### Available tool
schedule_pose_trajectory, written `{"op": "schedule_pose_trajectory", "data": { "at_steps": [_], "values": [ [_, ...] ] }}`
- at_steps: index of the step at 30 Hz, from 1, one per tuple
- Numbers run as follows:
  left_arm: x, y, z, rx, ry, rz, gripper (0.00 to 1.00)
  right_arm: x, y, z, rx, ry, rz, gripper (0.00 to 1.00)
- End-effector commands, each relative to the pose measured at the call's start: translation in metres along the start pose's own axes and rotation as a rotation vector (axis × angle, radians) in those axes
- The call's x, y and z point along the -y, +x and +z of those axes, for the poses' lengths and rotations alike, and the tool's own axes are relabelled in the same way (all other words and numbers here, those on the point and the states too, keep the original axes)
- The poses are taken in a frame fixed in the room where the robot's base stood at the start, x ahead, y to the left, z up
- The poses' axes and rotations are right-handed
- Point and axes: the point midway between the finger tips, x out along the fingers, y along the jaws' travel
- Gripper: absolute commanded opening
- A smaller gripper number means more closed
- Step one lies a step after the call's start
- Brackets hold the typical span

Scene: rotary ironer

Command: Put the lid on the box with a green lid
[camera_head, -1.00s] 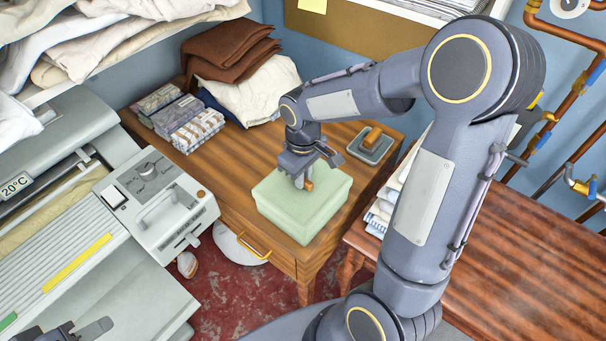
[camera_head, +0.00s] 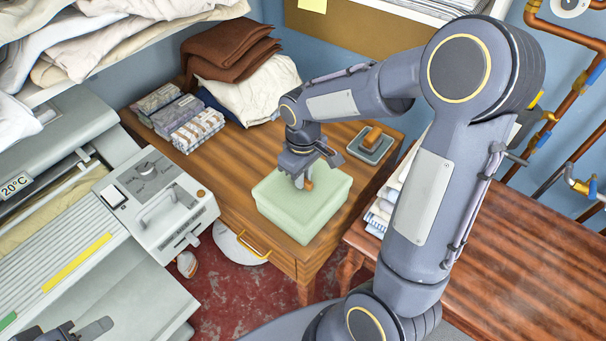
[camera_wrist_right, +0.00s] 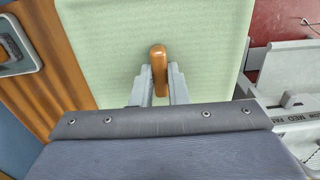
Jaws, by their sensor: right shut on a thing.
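The pale green box with its green lid (camera_head: 322,196) stands on the wooden table near its front edge. The lid appears to lie on top of the box, with no clear gap between them. My right gripper (camera_head: 303,184) is shut on the lid's wooden knob, which also shows between the fingers in the right wrist view (camera_wrist_right: 158,70). The green lid (camera_wrist_right: 110,40) fills the middle of that view. My left gripper (camera_head: 82,329) is at the bottom left edge, only partly in view, away from the box. Its jaw state is unclear.
A grey lid with a wooden knob (camera_head: 371,144) lies on the table, right of the box. Patterned folded cloths (camera_head: 180,117), brown towels (camera_head: 230,50) and white cloth (camera_head: 255,90) lie behind. The ironer (camera_head: 155,205) stands at left. Bare wood lies between box and cloths.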

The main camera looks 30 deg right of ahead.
Motion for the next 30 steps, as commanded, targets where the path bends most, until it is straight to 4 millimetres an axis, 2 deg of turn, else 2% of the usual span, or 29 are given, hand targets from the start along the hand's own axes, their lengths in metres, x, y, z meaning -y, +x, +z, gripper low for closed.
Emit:
{"op": "schedule_pose_trajectory", "data": {
  "at_steps": [15, 30],
  "values": [
    [0.0025, 0.0054, 0.0027, 0.000, 0.000, 0.000, 0.36, 0.0000, 0.0081, 0.0000, 0.000, 0.000, 0.000, 0.00],
    [0.0024, 0.0052, 0.0026, 0.000, 0.000, 0.000, 0.36, 0.0000, 0.0080, 0.0000, 0.000, 0.000, 0.000, 0.00]
  ]
}}
